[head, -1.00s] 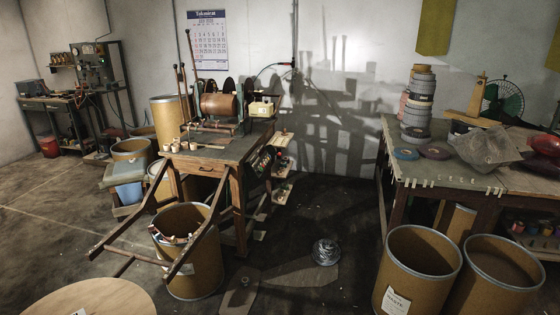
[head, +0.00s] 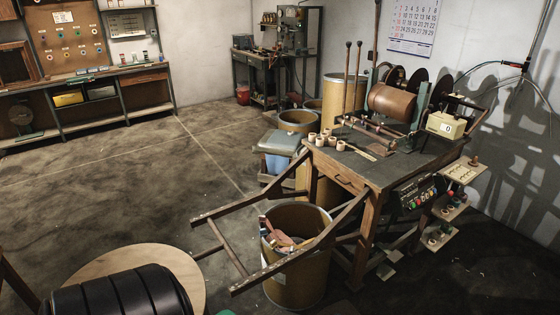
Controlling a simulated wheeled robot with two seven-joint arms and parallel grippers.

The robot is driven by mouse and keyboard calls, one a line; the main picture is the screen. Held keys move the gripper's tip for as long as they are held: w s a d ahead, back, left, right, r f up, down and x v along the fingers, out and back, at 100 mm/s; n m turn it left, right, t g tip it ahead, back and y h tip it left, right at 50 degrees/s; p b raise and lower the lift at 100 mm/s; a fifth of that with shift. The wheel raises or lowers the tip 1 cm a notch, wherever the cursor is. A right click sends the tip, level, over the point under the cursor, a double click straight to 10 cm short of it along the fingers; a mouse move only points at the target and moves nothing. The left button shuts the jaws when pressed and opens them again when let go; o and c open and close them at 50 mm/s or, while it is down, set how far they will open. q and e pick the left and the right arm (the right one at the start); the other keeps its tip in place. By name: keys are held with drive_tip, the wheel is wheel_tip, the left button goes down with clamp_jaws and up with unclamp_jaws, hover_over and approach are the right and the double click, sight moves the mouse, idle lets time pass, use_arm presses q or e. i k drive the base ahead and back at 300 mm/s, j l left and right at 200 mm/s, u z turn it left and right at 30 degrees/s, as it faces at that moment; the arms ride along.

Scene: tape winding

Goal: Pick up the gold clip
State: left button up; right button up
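I cannot make out a gold clip in the head view. A wooden work table (head: 386,168) stands right of centre. It carries a brown roller machine (head: 391,101), several small pale spools (head: 328,137) and a cream box with a dial (head: 446,125). A thin yellowish strip lies on the table's front part, too small to identify. Neither of my grippers is in view, so their state is hidden.
A wooden frame (head: 213,234) juts out from the table over a drum (head: 299,281) with things in it. A round wooden top (head: 192,262) with a black ribbed object (head: 122,293) is at the lower left. Shelving (head: 97,98) stands far left. Open floor (head: 110,190) lies between.

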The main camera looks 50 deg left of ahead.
sight(273, 244)
drive_tip(key=i+u, duration=0.45)
drive_tip(key=i+l+u, duration=0.1)
drive_tip(key=i+u, duration=0.15)
drive_tip(key=u, duration=0.15)
drive_tip(key=i+l+u, duration=0.25)
drive_tip(key=u, duration=0.2)
drive_tip(key=i+l+u, duration=0.3)
drive_tip(key=u, duration=0.15)
drive_tip(key=i+l+u, duration=0.35)
drive_tip(key=l+u, duration=0.15)
drive_tip(key=i+l+u, duration=0.15)
drive_tip(key=l+u, duration=0.4)
drive_tip(key=l, duration=0.25)
drive_tip(key=z, duration=0.9)
drive_tip(key=i+j, duration=0.05)
